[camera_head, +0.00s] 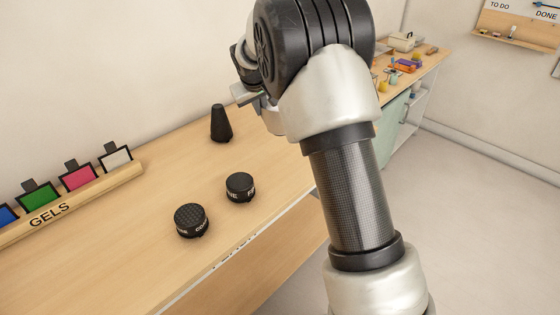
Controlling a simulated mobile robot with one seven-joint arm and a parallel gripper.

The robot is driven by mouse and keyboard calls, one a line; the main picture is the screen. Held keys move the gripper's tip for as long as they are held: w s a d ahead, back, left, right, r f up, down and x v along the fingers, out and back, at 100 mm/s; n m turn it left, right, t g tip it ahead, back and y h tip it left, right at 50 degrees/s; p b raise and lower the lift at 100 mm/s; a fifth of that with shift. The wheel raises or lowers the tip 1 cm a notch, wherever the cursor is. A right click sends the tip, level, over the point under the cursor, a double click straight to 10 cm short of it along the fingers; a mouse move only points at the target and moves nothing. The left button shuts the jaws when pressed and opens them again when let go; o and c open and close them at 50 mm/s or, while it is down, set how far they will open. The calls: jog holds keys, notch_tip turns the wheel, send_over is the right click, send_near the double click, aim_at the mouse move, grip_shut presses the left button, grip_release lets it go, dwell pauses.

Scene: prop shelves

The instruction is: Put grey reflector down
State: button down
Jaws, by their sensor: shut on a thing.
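My gripper (258,103) is only partly in view, above the wooden shelf top (150,270). My own arm hides most of it. A small grey piece sticks out at its left, and I cannot tell whether it is gripper or held item. The grey reflector cannot be made out clearly; what the gripper is shut on is mostly hidden behind the arm. The gripper is to the right of a black cone (221,124) standing upright on the wood.
Two black round pieces with white lettering, one (191,220) left and one (240,187) right, sit near the front edge. A GELS rack (75,203) with coloured cards stands at left. Bare wood lies between. A farther table (430,62) holds several small items.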

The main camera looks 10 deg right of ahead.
jog(key=b, duration=0.3)
jog(key=shift+f, duration=0.15)
notch_tip(320, 180, down, 9)
jog(key=b, duration=0.3)
jog(key=shift+f, duration=0.2)
jog(key=shift+s, duration=0.1)
jog(key=c, duration=2.4)
grip_release()
jog(key=shift+f, duration=0.25)
jog(key=o, duration=0.5)
jog(key=shift+c, duration=0.2)
jog(key=shift+r, duration=0.15)
